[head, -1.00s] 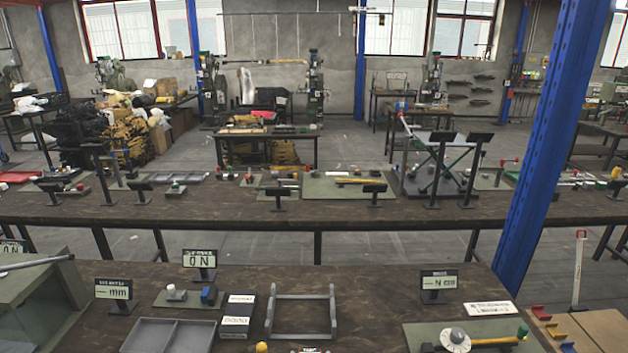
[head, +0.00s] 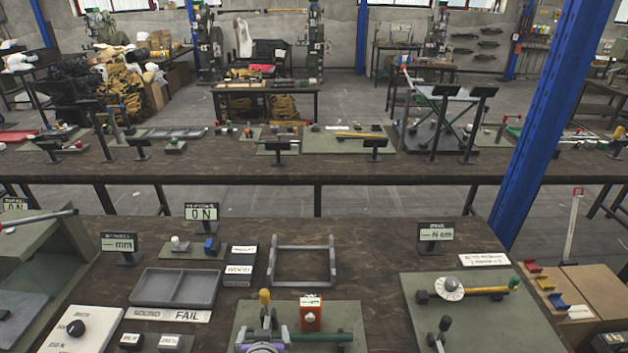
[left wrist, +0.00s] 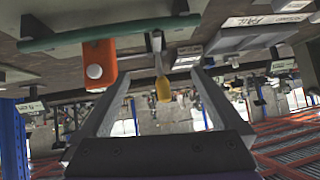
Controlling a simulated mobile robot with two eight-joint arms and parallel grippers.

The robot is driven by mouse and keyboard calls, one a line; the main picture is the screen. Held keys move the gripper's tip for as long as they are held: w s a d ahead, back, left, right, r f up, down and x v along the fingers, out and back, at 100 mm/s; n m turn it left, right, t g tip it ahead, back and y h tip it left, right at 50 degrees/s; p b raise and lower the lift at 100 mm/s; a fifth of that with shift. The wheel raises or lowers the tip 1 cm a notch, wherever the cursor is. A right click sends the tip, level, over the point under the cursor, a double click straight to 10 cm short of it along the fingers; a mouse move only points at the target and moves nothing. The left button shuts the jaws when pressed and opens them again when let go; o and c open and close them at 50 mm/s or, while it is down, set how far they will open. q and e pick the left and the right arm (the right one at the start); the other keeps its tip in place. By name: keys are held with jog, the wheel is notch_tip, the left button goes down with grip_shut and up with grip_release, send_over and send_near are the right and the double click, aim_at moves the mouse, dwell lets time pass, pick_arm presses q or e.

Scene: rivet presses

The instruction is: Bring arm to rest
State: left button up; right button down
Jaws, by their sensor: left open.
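My left gripper (head: 262,336) shows at the bottom edge of the head view, with grey fingers and a purple part. In the left wrist view its two grey fingers (left wrist: 161,80) stand wide apart with nothing held between them. A lever with a yellow handle (head: 265,297) stands just beyond the fingers; the yellow handle (left wrist: 162,88) appears between them in the wrist view. An orange block with a white round button (head: 310,317) is to its right, by a green bar (head: 322,338). My right gripper is not in view.
A grey divided tray (head: 175,287), a grey U-shaped frame (head: 303,265) and small display stands are on the near bench. A green board with a yellow-handled tool (head: 478,290) lies right. A blue post (head: 540,130) rises behind. Bare bench (head: 370,270) lies between frame and board.

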pick_arm(q)
jog(key=s+a+r+g+h, duration=0.1)
jog(key=s+a, duration=0.2)
jog(key=s, duration=0.3)
jog(key=s+a+r+g, duration=0.2)
jog(key=s+a, duration=0.1)
jog(key=s, duration=0.3)
jog(key=shift+s+a+m+g+h, duration=0.15)
jog(key=shift+m+g+h, duration=0.15)
jog(key=shift+h, duration=0.1)
